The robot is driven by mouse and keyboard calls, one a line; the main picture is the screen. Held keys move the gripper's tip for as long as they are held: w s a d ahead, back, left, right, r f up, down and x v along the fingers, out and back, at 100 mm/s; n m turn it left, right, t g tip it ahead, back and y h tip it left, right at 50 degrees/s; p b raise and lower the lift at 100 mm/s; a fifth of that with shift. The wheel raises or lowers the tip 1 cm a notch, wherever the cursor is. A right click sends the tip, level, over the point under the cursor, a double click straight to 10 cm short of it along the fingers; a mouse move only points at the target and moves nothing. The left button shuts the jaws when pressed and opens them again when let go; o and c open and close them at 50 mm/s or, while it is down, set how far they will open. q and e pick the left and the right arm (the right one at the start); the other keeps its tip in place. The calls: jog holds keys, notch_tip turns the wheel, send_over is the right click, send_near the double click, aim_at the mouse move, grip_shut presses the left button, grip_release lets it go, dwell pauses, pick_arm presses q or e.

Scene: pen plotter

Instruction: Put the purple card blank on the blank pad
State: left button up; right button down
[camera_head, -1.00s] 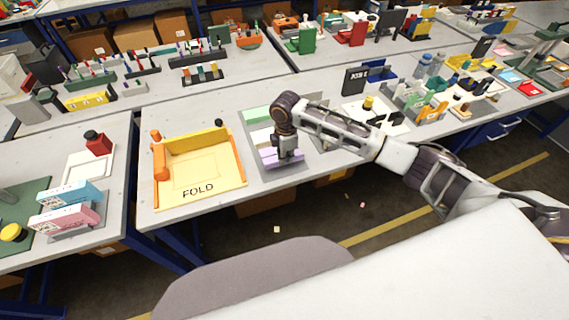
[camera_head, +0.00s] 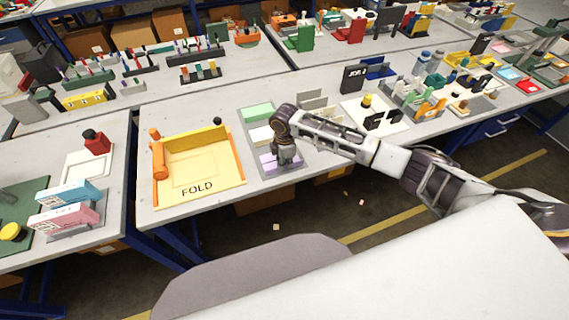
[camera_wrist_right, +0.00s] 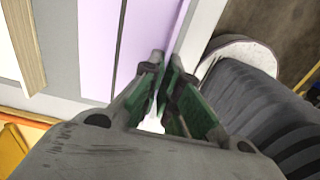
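The purple card blank (camera_head: 268,158) lies in the front part of a grey tray (camera_head: 262,176), with a white card (camera_head: 262,136) and a green card (camera_head: 257,113) behind it. My right gripper (camera_head: 288,162) points down at the purple card and hides part of it. In the right wrist view, the fingers (camera_wrist_right: 166,58) are close together over the right part of the purple surface (camera_wrist_right: 140,40); whether they pinch it cannot be seen. I cannot tell for certain which surface is the blank pad; a yellow FOLD board (camera_head: 220,192) with a marked rectangle stands left of the tray. My left gripper is not in view.
The FOLD board has a yellow back wall and an orange roller (camera_head: 160,163) on its left. A white plate (camera_head: 385,122) with black pieces lies to the right of the tray. Bare tabletop (camera_head: 165,115) lies behind the board. The table's front edge is near the tray.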

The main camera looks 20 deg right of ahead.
jog(key=shift+f, duration=0.15)
jog(key=c, duration=1.6)
grip_release()
jog(key=shift+c, duration=0.2)
notch_tip(320, 180, up, 12)
